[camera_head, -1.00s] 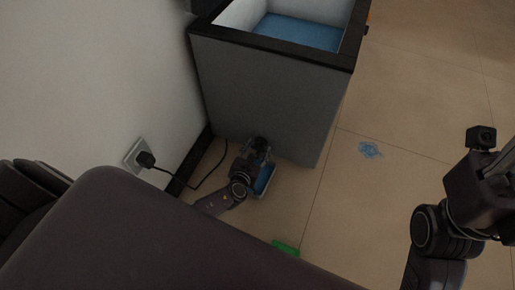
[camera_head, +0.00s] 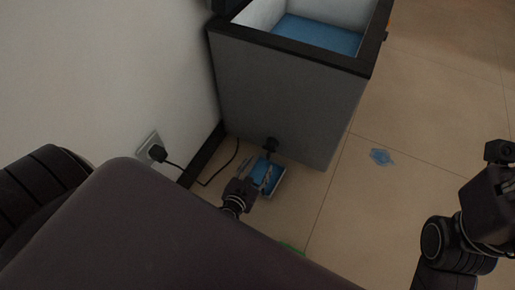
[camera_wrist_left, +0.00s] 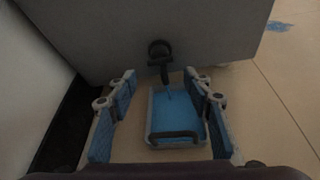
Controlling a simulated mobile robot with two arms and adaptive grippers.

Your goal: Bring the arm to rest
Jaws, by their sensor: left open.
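My left gripper (camera_head: 259,177) is low near the floor in front of the grey box. In the left wrist view the left gripper (camera_wrist_left: 163,92) has its blue-padded fingers spread wide with nothing between the pads. Beyond and below the fingers is a small tray (camera_wrist_left: 155,104) with pale rim, blue inside and a dark handle. The tray also shows in the head view (camera_head: 276,183), partly covered by the gripper. My right arm stands at the right edge of the head view; its fingers are not seen.
The grey box (camera_head: 285,100) with a black rim and blue liquid inside stands ahead. A dark tap (camera_head: 270,145) is low on its front. A plug in a wall socket (camera_head: 150,150) has a cable to the floor. A blue puddle (camera_head: 382,157) and a green object (camera_head: 291,248) lie on the floor.

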